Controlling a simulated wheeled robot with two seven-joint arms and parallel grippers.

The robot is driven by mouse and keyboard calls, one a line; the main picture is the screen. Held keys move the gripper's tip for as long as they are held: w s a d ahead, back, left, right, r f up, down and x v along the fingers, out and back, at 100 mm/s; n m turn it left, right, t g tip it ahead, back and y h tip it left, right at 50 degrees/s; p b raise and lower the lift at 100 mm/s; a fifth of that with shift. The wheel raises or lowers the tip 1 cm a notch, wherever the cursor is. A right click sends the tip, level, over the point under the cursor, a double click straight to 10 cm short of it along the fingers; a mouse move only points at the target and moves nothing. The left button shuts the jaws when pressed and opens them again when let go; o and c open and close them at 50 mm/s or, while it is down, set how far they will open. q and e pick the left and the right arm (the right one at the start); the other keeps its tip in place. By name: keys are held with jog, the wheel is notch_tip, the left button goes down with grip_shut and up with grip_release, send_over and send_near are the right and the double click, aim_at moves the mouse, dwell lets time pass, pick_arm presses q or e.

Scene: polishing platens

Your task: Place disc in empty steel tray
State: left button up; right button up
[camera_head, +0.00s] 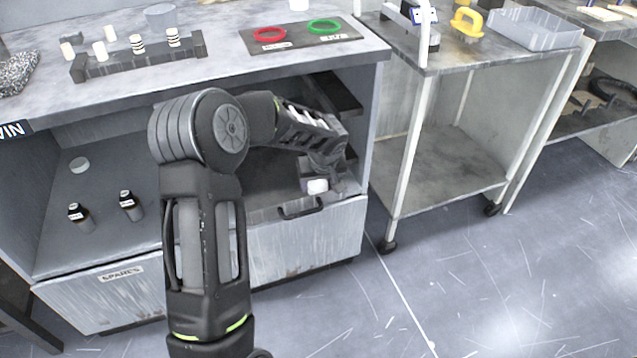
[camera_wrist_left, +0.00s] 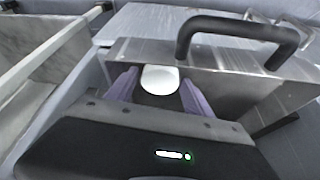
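My left arm reaches into the right drawer of the bench. My left gripper (camera_head: 322,176) is low inside the drawer, behind its front panel. A small white disc (camera_head: 317,186) is at the fingertips. In the left wrist view the white disc (camera_wrist_left: 160,79) lies between the two purple fingers of the left gripper (camera_wrist_left: 159,80). The fingers are apart, close to its edges; I cannot tell whether they touch it. An empty grey steel tray (camera_head: 545,38) stands on the cart top at the far right. My right gripper is not in view.
The drawer front has a dark handle (camera_head: 301,207), also large in the left wrist view (camera_wrist_left: 240,30). A pale round piece (camera_head: 79,165) and two dark bottles (camera_head: 131,205) are in the left compartment. Floor is clear right.

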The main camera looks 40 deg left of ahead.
pick_arm(q)
jog(key=shift+o, duration=1)
jog(key=shift+r, duration=0.1)
jog(key=shift+r+p, duration=0.2)
jog(key=shift+p, duration=0.15)
jog(key=p+v, duration=0.1)
jog(key=v, duration=1)
jog(key=shift+s+r+p, duration=0.15)
jog(key=shift+r+p, duration=0.2)
jog(key=shift+d, duration=0.1)
